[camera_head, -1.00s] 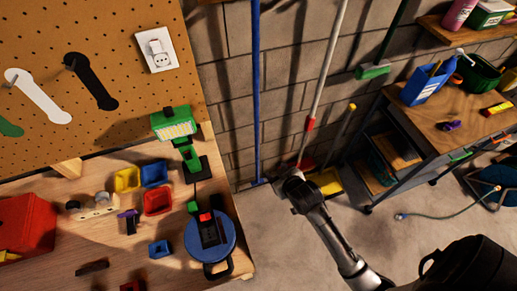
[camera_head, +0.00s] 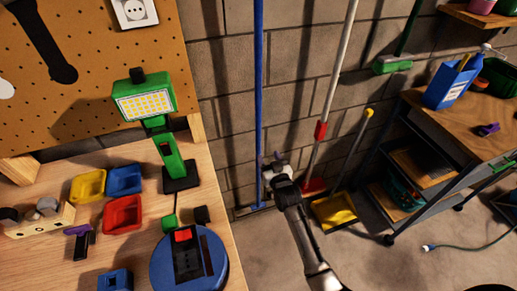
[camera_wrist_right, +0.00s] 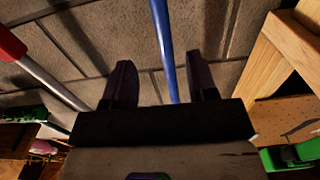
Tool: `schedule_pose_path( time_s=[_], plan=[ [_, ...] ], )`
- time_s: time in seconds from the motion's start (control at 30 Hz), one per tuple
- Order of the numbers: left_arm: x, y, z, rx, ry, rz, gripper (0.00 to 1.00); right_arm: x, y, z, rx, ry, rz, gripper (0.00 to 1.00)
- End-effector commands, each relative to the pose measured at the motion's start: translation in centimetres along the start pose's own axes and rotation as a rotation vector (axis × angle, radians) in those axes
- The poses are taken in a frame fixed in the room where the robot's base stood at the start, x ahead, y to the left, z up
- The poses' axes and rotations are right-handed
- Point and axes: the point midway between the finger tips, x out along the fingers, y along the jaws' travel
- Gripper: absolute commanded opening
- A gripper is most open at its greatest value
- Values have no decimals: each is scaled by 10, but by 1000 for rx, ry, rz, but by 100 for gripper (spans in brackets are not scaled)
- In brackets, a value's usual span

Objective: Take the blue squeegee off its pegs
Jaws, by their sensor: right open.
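The blue squeegee (camera_head: 259,90) hangs upright against the block wall in the head view, its long blue handle rising past the top edge and its head low near the floor. My right gripper (camera_head: 275,163) is just right of the handle's lower part. In the right wrist view, the gripper (camera_wrist_right: 162,72) is open, and the blue handle (camera_wrist_right: 163,40) runs between the directions of its two dark fingers, nearer the right one. No contact shows, and the gap in depth is hard to judge. The pegs are not visible. My left gripper is out of view.
A white-and-red handled tool (camera_head: 333,85) and a yellow dustpan (camera_head: 335,210) stand right of the squeegee. The workbench (camera_head: 220,225) with a green lamp (camera_head: 146,100) is close on the left. A shelf cart (camera_head: 420,120) stands right. Open floor lies in front.

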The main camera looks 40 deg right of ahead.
Motion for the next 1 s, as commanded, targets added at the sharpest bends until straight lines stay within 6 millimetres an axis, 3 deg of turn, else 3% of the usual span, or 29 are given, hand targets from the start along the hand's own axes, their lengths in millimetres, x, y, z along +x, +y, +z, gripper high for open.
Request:
schedule_pose_path(
  time_s=[0.3, 0.67, 1.0],
  plan=[
    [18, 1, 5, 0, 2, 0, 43, 55, 0, 1, 0, 3, 1, 53],
    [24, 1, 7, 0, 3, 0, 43, 78, 0, 0, 0, 3, 0, 53],
    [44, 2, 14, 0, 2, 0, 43, 118, -2, -2, -1, 3, 0, 53]
  ],
)
